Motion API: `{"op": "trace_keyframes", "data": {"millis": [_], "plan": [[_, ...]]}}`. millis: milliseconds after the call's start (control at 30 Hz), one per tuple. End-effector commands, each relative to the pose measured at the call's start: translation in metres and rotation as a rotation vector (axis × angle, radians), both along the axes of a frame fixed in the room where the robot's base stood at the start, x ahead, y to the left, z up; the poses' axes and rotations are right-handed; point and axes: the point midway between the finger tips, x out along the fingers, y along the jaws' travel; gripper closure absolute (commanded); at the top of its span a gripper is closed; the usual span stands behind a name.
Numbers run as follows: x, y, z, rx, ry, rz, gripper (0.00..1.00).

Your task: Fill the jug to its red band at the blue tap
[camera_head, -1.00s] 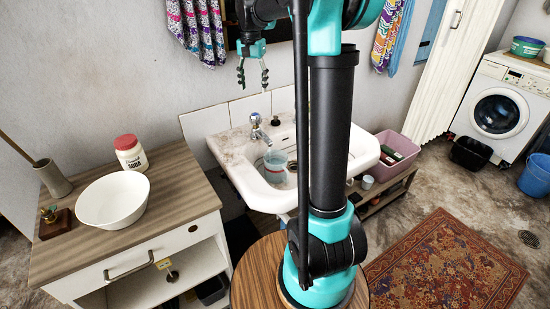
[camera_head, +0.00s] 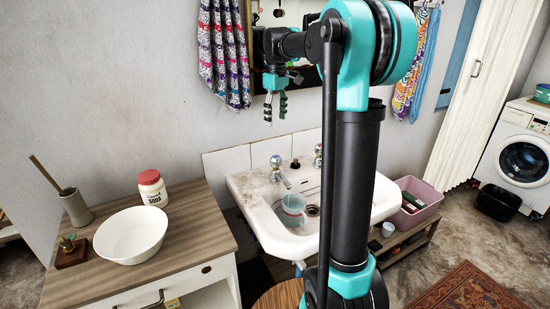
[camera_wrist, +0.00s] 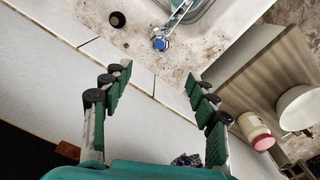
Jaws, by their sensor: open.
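The clear bluish jug (camera_head: 293,210) stands in the white sink under the spout of the left tap (camera_head: 278,163). A reddish band shows faintly on it; I cannot tell the water level or whether water runs. In the wrist view the tap has a blue cap (camera_wrist: 160,43), and part of the jug (camera_wrist: 190,12) shows at the top edge. My gripper (camera_head: 275,106) is open and empty, fingers down, above and apart from the tap. In the wrist view my gripper's fingertips (camera_wrist: 158,73) are spread, with the tap beyond them.
The sink (camera_head: 262,222) has a second tap (camera_head: 318,155), partly hidden by my arm, and a dark stopper (camera_head: 295,163) between the taps. Left is a wooden-topped cabinet (camera_head: 190,230) with a white bowl (camera_head: 131,235) and soda jar (camera_head: 152,188). A mirror (camera_head: 300,75) hangs behind my gripper.

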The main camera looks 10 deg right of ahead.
Motion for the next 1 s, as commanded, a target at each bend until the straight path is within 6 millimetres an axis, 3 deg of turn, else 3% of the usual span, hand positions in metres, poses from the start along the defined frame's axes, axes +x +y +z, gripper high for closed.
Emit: {"op": "trace_keyframes", "data": {"millis": [133,367,1000], "plan": [[0.0,0.0,0.005,0.0,0.0,0.155,0.41],[0.0,0.0,-0.002,0.0,0.0,0.216,0.41],[0.0,0.0,-0.121,0.0,0.0,0.213,0.41]]}}
